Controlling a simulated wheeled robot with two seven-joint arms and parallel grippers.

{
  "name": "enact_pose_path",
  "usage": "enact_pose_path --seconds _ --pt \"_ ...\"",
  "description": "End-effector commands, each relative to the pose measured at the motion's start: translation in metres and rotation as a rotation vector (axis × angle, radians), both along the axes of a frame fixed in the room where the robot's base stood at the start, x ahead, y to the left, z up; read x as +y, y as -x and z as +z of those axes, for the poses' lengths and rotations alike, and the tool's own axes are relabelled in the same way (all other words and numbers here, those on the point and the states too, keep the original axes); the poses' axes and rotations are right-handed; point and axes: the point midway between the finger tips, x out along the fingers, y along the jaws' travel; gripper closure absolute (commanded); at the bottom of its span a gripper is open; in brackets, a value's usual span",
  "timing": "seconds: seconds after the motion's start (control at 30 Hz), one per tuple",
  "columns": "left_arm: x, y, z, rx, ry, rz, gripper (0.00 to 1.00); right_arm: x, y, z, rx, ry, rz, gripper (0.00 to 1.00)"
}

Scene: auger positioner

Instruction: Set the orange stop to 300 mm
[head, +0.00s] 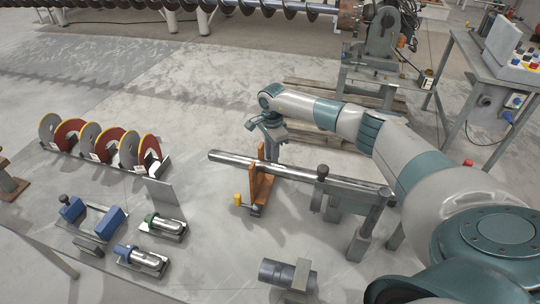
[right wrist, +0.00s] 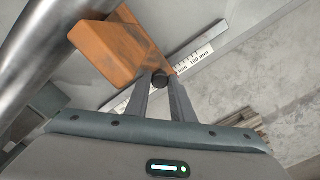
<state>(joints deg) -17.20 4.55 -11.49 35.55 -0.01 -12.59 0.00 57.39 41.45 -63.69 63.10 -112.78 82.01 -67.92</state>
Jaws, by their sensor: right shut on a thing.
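The orange stop (head: 262,187) stands upright on the positioner, beside the long steel tube (head: 300,173). A yellow-handled part (head: 238,199) shows at its lower left. In the head view my right gripper (head: 273,158) reaches down behind the stop. A white scale (right wrist: 196,60) runs past the stop; a mark reading 100 mm shows right of it. My left gripper is not in view.
Grinding discs (head: 105,142) stand in a rack at the left. Blue (head: 95,215) and green-ended (head: 165,226) fixtures lie on the table front. A dark cylinder (head: 288,273) lies near the front edge. A control box (head: 515,50) stands at the far right.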

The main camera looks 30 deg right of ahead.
Motion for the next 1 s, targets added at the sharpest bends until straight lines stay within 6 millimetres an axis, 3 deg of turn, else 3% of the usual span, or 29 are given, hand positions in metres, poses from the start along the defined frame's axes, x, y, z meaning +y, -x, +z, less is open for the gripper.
enact_pose_path --seconds 0.6,0.8,1.0 --pt "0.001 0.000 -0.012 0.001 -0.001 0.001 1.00 -0.082 0.095 -0.003 0.010 0.007 -0.003 1.00" --pt "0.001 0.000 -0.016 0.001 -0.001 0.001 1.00 -0.095 0.111 -0.002 0.008 0.005 -0.002 1.00" --pt "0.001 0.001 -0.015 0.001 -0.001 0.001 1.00 -0.098 0.115 -0.001 0.010 0.005 -0.002 1.00"
